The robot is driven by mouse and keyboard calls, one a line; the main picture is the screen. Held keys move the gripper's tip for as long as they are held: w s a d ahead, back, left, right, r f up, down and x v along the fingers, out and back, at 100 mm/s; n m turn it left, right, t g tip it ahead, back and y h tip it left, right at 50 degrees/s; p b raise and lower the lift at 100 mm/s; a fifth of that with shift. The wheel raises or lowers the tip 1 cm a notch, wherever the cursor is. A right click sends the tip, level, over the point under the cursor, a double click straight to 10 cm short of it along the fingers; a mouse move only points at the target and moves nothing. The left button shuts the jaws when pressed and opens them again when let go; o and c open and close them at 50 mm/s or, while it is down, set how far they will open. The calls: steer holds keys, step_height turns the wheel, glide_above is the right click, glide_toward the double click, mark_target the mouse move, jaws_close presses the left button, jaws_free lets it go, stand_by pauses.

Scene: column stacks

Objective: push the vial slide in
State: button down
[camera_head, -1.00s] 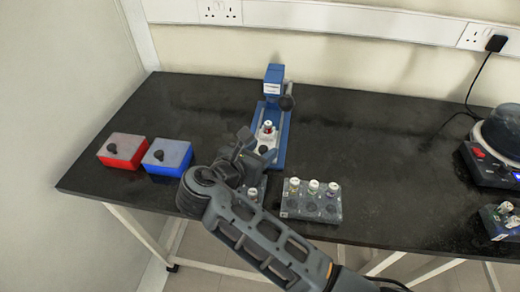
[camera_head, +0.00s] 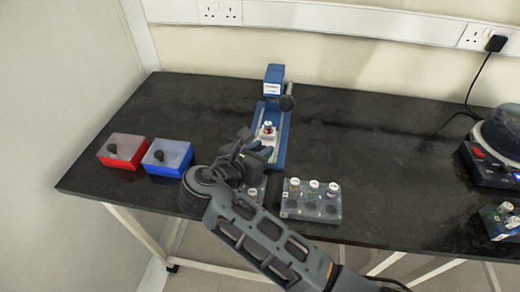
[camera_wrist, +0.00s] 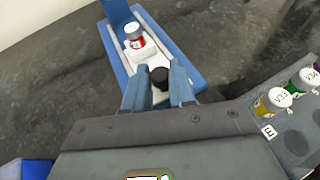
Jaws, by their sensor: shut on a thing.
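The blue stand (camera_head: 284,135) with its white slide (camera_wrist: 154,54) stands on the black bench. A vial (camera_head: 267,128) with a white cap and red label sits upright on the slide. It also shows in the wrist view (camera_wrist: 135,38). A black knob (camera_wrist: 159,77) is at the slide's near end. My gripper (camera_wrist: 157,82) is shut on this knob, one blue-grey finger on each side.
A vial rack (camera_head: 311,209) with several vials stands right of my gripper, and another rack lies partly under my arm. A red box (camera_head: 120,151) and a blue box (camera_head: 166,157) are at the left.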

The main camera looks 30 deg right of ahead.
mark_target(265, 126)
steer(key=w+d, duration=0.1)
steer(key=w, duration=0.1)
steer(key=w+d+p, duration=0.1)
steer(key=w+d, duration=0.1)
steer(key=w+d+p, duration=0.1)
steer(key=w+d, duration=0.1)
steer(key=w, duration=0.1)
steer(key=shift+w+d+r, duration=0.1)
steer(key=c, duration=1)
jaws_free()
steer(key=shift+o, duration=0.2)
steer(key=shift+v, duration=3.8)
